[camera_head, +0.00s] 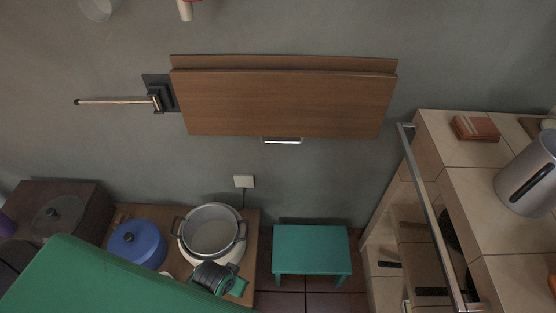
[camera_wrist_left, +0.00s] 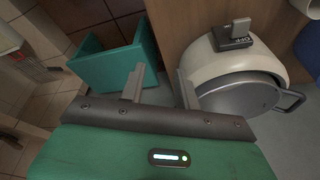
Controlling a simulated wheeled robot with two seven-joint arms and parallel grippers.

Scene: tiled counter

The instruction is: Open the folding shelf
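The folding shelf (camera_head: 285,103) is a brown wooden panel on the grey wall in the head view. It appears folded down, with a narrow wooden strip along its top and a small metal handle (camera_head: 282,141) at its lower edge. My left arm comes in from the lower left, well below the shelf, with its wrist near the pot. In the left wrist view my left gripper (camera_wrist_left: 160,88) has its two grey fingers apart with nothing between them. The shelf does not show in that view. My right gripper is in neither view.
A rice cooker (camera_head: 210,232) and a blue pot (camera_head: 137,243) stand on a wooden surface below the shelf. A teal stool (camera_head: 311,249) is to their right. A tiled counter (camera_head: 470,196) with a metal rail (camera_head: 432,210) stands at right. The wall before the shelf is clear.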

